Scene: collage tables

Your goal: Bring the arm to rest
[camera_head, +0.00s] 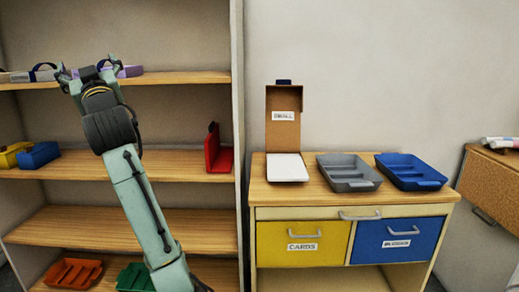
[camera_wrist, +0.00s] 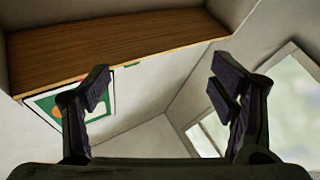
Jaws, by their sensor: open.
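My gripper (camera_head: 88,74) is raised in front of the upper part of the wooden shelf unit in the head view. My arm reaches up to it from the bottom of that view. In the wrist view my gripper (camera_wrist: 158,92) has its two dark fingers wide apart with nothing between them. Behind the fingers that view shows a wooden board (camera_wrist: 120,48), pale walls, a framed picture (camera_wrist: 65,110) and a window (camera_wrist: 290,85).
The shelf unit (camera_head: 237,120) holds trays and a red item (camera_head: 217,150). To its right, a cabinet (camera_head: 255,200) carries an open box (camera_head: 284,105), a grey tray (camera_head: 348,186) and a blue tray (camera_head: 410,184). Its yellow drawer (camera_head: 300,262) and blue drawer (camera_head: 395,258) are shut.

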